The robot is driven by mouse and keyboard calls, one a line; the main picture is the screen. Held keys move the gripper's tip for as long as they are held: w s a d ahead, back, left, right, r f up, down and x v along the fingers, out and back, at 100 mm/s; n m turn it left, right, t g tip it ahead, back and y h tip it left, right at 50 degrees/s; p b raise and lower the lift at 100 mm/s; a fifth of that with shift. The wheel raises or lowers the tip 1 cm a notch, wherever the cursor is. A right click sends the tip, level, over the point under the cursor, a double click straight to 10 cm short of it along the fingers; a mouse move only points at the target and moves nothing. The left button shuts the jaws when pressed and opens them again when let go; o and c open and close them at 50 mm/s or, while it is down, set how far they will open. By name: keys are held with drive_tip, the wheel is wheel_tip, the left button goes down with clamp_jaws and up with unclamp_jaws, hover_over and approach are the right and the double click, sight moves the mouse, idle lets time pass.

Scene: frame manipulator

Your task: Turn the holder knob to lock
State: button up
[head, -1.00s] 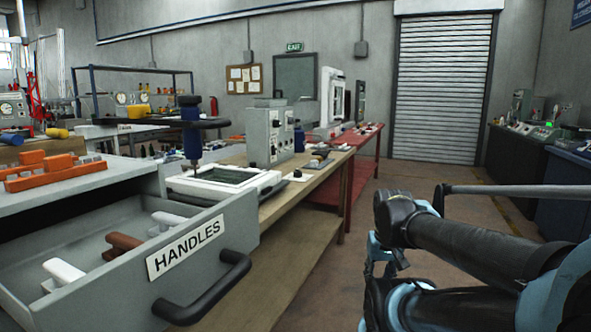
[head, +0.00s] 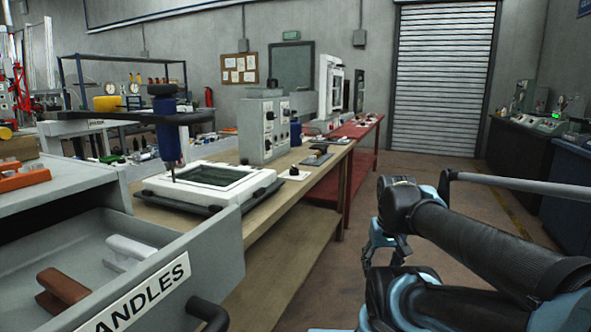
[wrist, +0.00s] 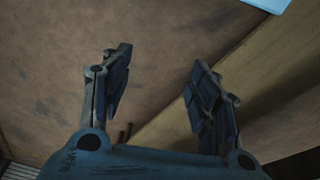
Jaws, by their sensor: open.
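A white frame (head: 160,188) with a dark green panel lies on a black base on the wooden workbench. A small black knob on a white base (head: 294,173) sits to its right on the same bench. I cannot tell for sure whether this is the holder knob. My gripper (wrist: 160,75) is open and empty in the wrist view, with its fingers spread above brown floor and a wooden board. It touches nothing that I can see and is well apart from the frame and the knob.
An open grey drawer (head: 215,243) with handles in it juts out at the front left. A blue screwdriver tool (head: 167,135) hangs over the frame. A grey control box (head: 256,130) stands behind.

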drive_tip(key=w+a+r+m, duration=0.2)
drive_tip(key=w+a+r, duration=0.1)
drive_tip(key=w+r, duration=1.1)
wheel_tip(320, 180, up, 15)
drive_tip(key=m+g, duration=0.2)
drive_tip(key=m, duration=0.3)
hover_over(294, 171)
drive_tip(key=w, duration=0.2)
drive_tip(key=f, duration=1.6)
drive_tip(key=shift+w+d+f, duration=0.2)
drive_tip(key=shift+w+f, duration=0.1)
drive_tip(key=shift+f, duration=0.05)
